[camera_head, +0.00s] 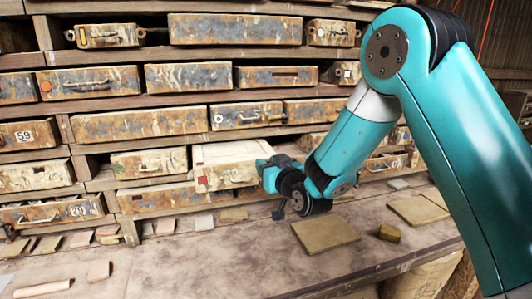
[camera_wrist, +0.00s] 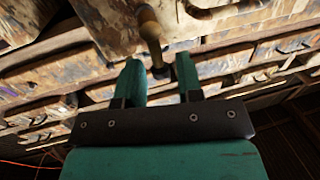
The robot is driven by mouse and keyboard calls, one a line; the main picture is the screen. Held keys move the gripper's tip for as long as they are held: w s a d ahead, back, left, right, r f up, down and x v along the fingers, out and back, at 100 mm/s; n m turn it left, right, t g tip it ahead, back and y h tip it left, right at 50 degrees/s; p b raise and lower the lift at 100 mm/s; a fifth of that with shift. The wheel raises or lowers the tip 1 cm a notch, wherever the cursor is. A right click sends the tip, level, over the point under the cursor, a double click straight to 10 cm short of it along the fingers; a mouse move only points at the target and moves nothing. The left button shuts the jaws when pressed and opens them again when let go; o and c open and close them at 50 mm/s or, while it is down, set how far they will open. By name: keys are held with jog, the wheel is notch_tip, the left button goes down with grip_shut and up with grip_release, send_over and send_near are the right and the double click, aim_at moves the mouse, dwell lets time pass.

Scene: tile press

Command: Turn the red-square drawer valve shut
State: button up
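A pale drawer (camera_head: 230,153) juts out of the rack in the middle of the head view. A small red square (camera_head: 202,180) marks its front. My gripper (camera_head: 265,166) is at the right side of this drawer. In the wrist view, a brown rod-like handle with a dark end (camera_wrist: 151,32), which looks like the valve, reaches down between the two teal fingers of my gripper (camera_wrist: 158,65). The fingers are apart, with a visible gap to the left of the handle; I cannot tell whether the right finger touches it. In the head view my gripper and arm hide the valve.
Rows of worn drawers, such as one with a white ring (camera_head: 248,115), fill the rack around. Below, the bench (camera_head: 200,262) carries several loose tiles, a large square tile (camera_head: 325,233) and a small yellowish block (camera_head: 389,233). The bench's middle front is clear.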

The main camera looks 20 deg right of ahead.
jog(key=shift+w+a, duration=0.15)
jog(key=shift+w, duration=0.5)
grip_shut()
